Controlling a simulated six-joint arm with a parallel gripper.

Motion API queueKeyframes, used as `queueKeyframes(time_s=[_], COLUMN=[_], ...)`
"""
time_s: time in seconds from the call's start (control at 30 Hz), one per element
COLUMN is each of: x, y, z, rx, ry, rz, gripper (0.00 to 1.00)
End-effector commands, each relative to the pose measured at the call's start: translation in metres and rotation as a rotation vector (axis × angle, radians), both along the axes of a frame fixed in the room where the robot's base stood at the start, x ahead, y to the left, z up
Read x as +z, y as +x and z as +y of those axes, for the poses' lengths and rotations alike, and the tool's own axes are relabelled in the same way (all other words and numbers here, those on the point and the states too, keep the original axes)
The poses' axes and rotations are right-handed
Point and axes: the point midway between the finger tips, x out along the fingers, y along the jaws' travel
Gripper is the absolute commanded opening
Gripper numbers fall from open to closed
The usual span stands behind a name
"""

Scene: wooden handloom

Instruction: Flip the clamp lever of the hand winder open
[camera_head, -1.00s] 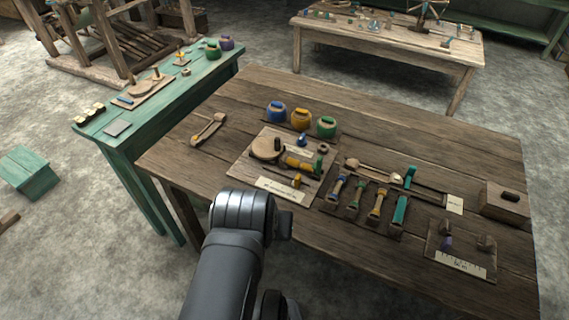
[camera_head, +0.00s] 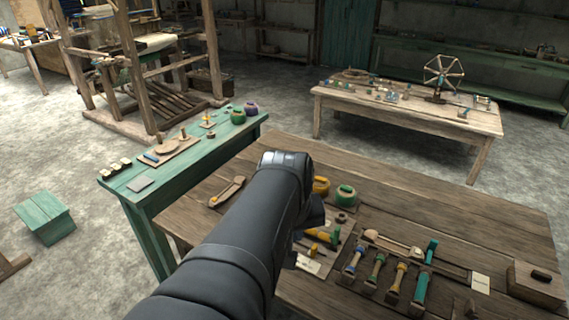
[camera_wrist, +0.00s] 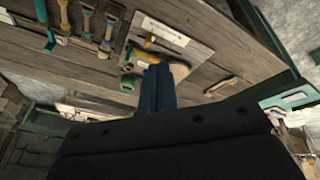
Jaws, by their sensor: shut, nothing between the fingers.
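My gripper (camera_wrist: 157,86) is shut and empty, its dark fingers together in the wrist view. It points at a board on the dark wooden table (camera_head: 470,215). In the head view my arm hides most of that board. A yellow-handled piece with a green end (camera_head: 324,236) shows beside the arm; it also shows in the wrist view (camera_wrist: 149,40). I cannot tell which piece is the hand winder or make out its clamp lever.
Several coloured-handled tools (camera_head: 399,281) lie in a row at the front. A wooden block (camera_head: 536,285) is at the right. A green bench (camera_head: 190,160) adjoins the table's left; a far table (camera_head: 410,113) holds a spoked wheel.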

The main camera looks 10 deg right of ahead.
Motion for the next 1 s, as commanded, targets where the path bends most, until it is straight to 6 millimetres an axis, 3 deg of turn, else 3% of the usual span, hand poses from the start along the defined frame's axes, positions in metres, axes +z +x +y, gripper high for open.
queueKeyframes(time_s=[0.47,0.77,1.0], x=[-0.005,-0.029,-0.058], y=[0.087,0.14,0.181], z=[-0.048,-0.077,-0.097], rx=[0.295,0.483,0.634], ry=[-0.05,-0.063,-0.06], rz=[0.225,0.364,0.47], gripper=[0.0,0.0,0.0])
